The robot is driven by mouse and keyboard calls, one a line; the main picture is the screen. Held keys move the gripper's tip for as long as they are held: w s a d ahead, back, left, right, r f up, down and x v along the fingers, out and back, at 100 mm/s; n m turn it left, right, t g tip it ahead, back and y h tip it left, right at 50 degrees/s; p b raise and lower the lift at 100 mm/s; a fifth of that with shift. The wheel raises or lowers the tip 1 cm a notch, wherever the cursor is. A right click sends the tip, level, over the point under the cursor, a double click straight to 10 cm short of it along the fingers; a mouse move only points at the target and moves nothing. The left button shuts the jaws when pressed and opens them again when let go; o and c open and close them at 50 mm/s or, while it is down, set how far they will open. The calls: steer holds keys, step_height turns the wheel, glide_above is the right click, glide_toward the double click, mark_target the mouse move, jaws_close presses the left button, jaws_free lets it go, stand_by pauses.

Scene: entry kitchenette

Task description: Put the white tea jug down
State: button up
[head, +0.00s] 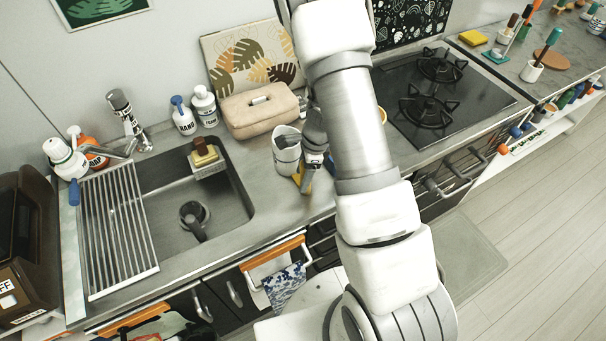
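A white cylindrical container with dark lettering (286,152), which looks like the tea jug, is upright at the counter right of the sink. I cannot tell whether its base touches the counter. My gripper (306,176) points down right beside the jug's right side, close to the counter's front edge. Its fingers are small and partly hidden by my arm, so I cannot tell whether they are shut on the jug or its handle.
A pinkish-beige box (260,112) sits behind the jug, before a leaf-patterned board (250,62). The sink (220,205) with a drying rack (117,230) lies left. A black stove (450,95) is right, beyond my arm. A narrow counter strip (262,180) is clear.

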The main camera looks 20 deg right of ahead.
step_height(320, 180, up, 20)
steer(key=s+n+t, duration=0.1)
steer(key=s+n, duration=0.2)
steer(key=n, duration=0.1)
steer(key=s+a+r+n+t+h, duration=0.2)
steer(key=s+r+n+t, duration=0.2)
steer(key=s+r+n, duration=1.1)
steer(key=shift+s+r+n+p, duration=0.4)
steer(key=shift+s+r, duration=0.25)
steer(key=shift+s, duration=0.05)
steer(key=shift+f+b, duration=0.5)
